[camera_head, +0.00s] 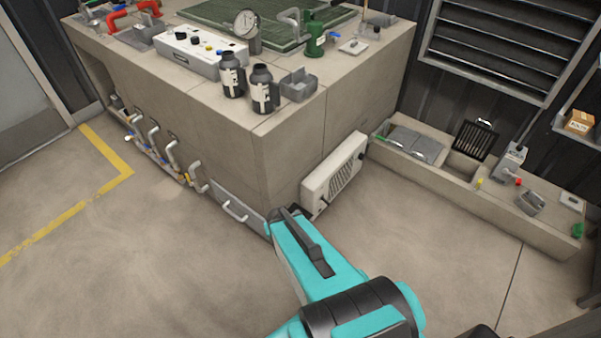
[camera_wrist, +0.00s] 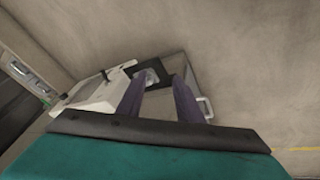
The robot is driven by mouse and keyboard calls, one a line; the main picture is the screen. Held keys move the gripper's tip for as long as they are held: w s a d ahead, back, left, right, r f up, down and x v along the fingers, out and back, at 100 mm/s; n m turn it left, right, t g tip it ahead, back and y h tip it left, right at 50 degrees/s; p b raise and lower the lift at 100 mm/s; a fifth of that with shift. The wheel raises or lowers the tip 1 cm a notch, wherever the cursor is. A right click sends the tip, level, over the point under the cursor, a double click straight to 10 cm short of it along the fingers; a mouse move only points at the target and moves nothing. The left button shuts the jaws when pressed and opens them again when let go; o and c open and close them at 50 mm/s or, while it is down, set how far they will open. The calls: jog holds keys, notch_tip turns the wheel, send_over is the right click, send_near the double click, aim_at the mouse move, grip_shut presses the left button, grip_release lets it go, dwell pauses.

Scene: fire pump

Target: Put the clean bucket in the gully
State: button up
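No bucket is plain to see. A small grey open-topped box (camera_head: 298,84) stands on the large concrete block, and another grey box-like item (camera_head: 530,203) sits on the low ledge at right; I cannot tell whether either is the clean bucket. The low concrete ledge has a sunken trough (camera_head: 462,166), which looks like the gully, with a black grate (camera_head: 475,140) leaning up at its back. My gripper (camera_wrist: 160,84) shows two purple fingers apart with nothing clearly between them. It points down near the block's foot; in the head view my teal arm hides the fingers.
A white vented unit (camera_head: 333,172) is fixed low on the block's side, near my arm. Pipes and a handle (camera_head: 236,211) line the block's front foot. Two dark bottles (camera_head: 232,76) stand on the block. Open floor (camera_head: 430,235) lies between my arm and the ledge.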

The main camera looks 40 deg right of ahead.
jog(key=s+a+f+n+g+y, duration=0.1)
jog(key=s+a+g, duration=0.3)
jog(key=s+a, duration=0.5)
jog(key=s+a+f+n+g+y, duration=0.2)
jog(key=s+a+n+g, duration=0.1)
jog(key=s+a, duration=0.7)
jog(key=shift+s+f+g, duration=0.3)
jog(key=shift+s+g, duration=0.3)
jog(key=shift+s, duration=0.55)
jog(key=shift+a, duration=0.15)
